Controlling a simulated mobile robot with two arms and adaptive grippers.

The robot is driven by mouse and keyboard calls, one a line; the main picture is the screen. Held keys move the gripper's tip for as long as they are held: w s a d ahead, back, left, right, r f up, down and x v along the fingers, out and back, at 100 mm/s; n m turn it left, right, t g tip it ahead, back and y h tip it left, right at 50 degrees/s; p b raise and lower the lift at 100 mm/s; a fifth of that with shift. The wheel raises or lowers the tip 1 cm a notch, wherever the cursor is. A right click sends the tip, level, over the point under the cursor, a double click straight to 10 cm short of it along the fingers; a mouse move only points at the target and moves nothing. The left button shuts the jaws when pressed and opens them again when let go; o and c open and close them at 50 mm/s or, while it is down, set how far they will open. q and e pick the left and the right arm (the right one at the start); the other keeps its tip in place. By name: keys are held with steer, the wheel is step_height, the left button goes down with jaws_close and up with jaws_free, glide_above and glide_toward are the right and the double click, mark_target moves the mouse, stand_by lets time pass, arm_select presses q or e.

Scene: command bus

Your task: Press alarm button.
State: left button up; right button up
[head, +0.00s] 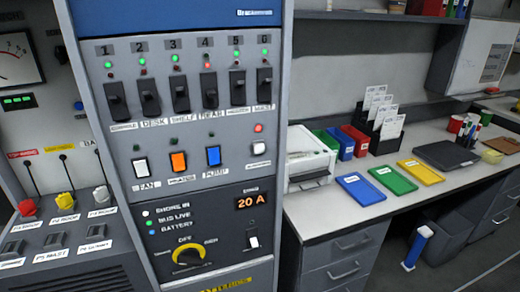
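A grey control panel (117,181) fills the left half of the head view. Its middle row has a white FAN button (140,167), an orange button (178,162), a blue button (213,155) and a smaller white button (259,148). A red lamp (258,128) is lit above the smaller white button, whose label is too blurred to read. I cannot tell which control is the alarm button. Neither of my grippers is in view, and nothing covers the button row.
Black numbered switches (208,86) sit above the buttons; a yellow dial (188,256) and small toggle (253,239) sit below. At right, a desk (330,220) holds a printer (308,160), trays and a closed laptop (446,154). The space before the panel looks clear.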

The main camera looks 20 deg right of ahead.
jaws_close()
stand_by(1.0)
